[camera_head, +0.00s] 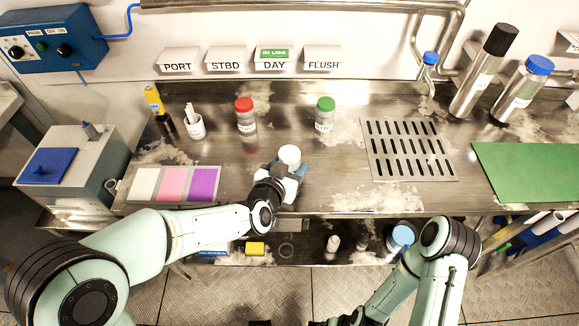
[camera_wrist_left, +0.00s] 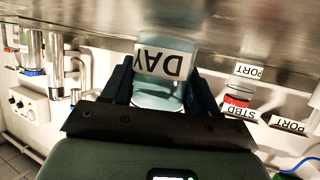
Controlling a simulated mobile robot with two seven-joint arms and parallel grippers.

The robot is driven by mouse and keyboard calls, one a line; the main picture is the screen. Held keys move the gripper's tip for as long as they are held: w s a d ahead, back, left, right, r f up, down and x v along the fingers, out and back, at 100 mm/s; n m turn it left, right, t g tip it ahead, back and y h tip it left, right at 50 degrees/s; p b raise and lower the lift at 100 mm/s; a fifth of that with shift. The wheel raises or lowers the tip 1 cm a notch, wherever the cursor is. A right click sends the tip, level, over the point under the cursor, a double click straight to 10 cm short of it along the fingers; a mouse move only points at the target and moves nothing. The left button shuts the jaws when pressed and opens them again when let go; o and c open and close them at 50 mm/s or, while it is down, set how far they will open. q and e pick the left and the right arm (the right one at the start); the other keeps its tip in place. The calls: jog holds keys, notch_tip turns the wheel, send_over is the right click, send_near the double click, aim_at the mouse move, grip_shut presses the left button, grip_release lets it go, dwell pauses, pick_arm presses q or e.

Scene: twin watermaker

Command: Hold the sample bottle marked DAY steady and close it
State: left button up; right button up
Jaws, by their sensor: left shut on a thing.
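The sample bottle marked DAY (camera_wrist_left: 165,62) stands on the bench, its label upside down in the left wrist view. In the head view its pale round top (camera_head: 289,155) shows; I cannot tell if that is a cap or an open mouth. My left gripper (camera_head: 287,172) is shut on the bottle near the bench's front edge, with one finger on each side in the left wrist view (camera_wrist_left: 160,95). My right arm bends down at the lower right of the head view, away from the bottle. Its fingertips are not visible.
Behind stand a red-capped bottle (camera_head: 245,115) and a green-capped bottle (camera_head: 325,113). A slotted drain plate (camera_head: 408,177) and green mat (camera_head: 530,170) lie to the right. Colour swatches (camera_head: 173,184) lie left. A lower shelf holds a blue-topped item (camera_head: 402,237) and a small white item (camera_head: 333,243).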

aim_at(290, 153)
pick_arm(q)
notch_tip(290, 153, up, 9)
jog(key=p, duration=0.4)
jog(key=shift+r, duration=0.2)
notch_tip(290, 153, up, 10)
jog(key=p, duration=0.6)
jog(key=shift+r+p, duration=0.15)
jog(key=shift+p, duration=0.25)
pick_arm(e)
jog(key=w+r, duration=0.5)
jog(key=r, duration=0.7)
jog(key=shift+w+t, duration=0.3)
jog(key=shift+r, duration=0.1)
pick_arm(q)
jog(key=o, duration=0.5)
jog(key=c, duration=0.9)
jog(key=shift+o, duration=0.2)
